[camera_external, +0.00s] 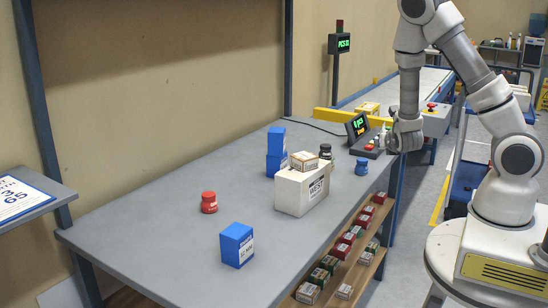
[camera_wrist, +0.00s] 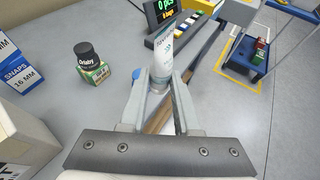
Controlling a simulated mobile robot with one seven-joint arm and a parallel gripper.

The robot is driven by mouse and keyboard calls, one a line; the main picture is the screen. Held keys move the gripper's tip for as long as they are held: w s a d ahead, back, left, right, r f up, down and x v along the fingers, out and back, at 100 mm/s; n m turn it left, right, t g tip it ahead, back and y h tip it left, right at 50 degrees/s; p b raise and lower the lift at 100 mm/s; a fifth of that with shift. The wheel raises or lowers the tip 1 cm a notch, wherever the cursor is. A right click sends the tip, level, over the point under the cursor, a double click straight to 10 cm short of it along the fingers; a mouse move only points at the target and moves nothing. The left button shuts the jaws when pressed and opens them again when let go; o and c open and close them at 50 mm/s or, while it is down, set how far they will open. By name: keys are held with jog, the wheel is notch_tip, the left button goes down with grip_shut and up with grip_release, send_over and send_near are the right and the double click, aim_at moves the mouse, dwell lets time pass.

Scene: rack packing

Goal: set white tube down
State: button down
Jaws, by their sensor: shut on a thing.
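The white tube (camera_wrist: 163,62) stands upright between the fingers of my gripper (camera_wrist: 160,92) in the wrist view. The gripper is shut on its lower part. In the external view my gripper (camera_external: 398,137) is at the far right end of the grey table (camera_external: 150,205), by its edge. A small pale sliver of the tube shows beside it there. In the wrist view the tube is over the table's edge; I cannot tell its height or whether it touches anything.
A counter display (camera_external: 358,127) stands close to the gripper. Nearby are a blue jar (camera_external: 361,166), a black-lidded jar (camera_external: 325,151) and a white box (camera_external: 301,189). Blue boxes and a red jar (camera_external: 209,202) stand further left. A wooden shelf below holds several small boxes.

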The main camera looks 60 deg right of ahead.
aim_at(384, 130)
notch_tip(384, 130, up, 4)
jog(key=shift+f, duration=0.1)
jog(key=w+a+f+n+t+y+b, duration=0.25)
jog(key=w+a+b, duration=0.75)
jog(key=w+a, duration=0.9)
jog(key=w+a+r+n+t+y+b, duration=0.1)
jog(key=w+a+n+y+b, duration=0.15)
jog(key=a, duration=0.75)
jog(key=w+a+r+n+t+y+b, duration=0.1)
jog(key=w+a+b, duration=0.15)
jog(key=a, duration=0.75)
jog(key=w+a+r+n+t+y+b, duration=0.15)
jog(key=w+a, duration=0.25)
jog(key=a, duration=0.6)
jog(key=shift+n, duration=0.35)
jog(key=a+f, duration=0.3)
jog(key=f, duration=0.1)
jog(key=a+f, duration=0.4)
jog(key=a+f+b, duration=0.1)
jog(key=a+f, duration=0.2)
jog(key=f, duration=0.2)
jog(key=shift+w+a, duration=0.35)
jog(key=shift+w, duration=0.05)
jog(key=shift+a+f, duration=0.1)
jog(key=shift+f+b, duration=0.8)
jog(key=shift+f, duration=1.05)
